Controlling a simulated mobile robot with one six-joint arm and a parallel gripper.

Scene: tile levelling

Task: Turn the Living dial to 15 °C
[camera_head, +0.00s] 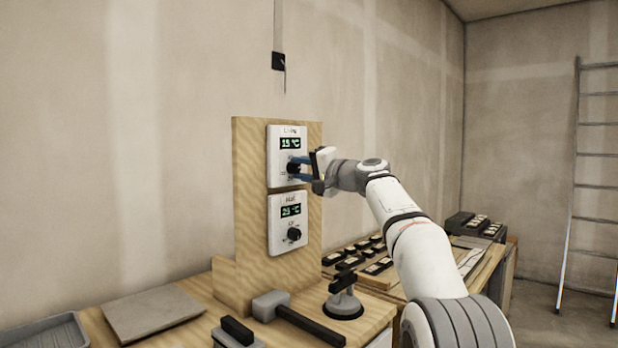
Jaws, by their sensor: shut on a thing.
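The Living thermostat (285,131) is the upper white box on an upright wooden board (250,230). Its green display (290,143) appears to read 15 °C, though the digits are small. My gripper (297,169) reaches in from the right, and its blue fingers are shut on the Living dial (292,168). The fingers hide most of the dial, so its pointer cannot be made out. A second thermostat, seemingly labelled Hall (283,242), is below, with a black dial (294,234) that is clear of my gripper.
On the bench are a mallet (270,304), a suction cup with a black handle (343,297), a grey tile (152,312) and a grey tray (45,335). Several small dark blocks (378,266) lie right of the board. A ladder (580,170) leans at the far right.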

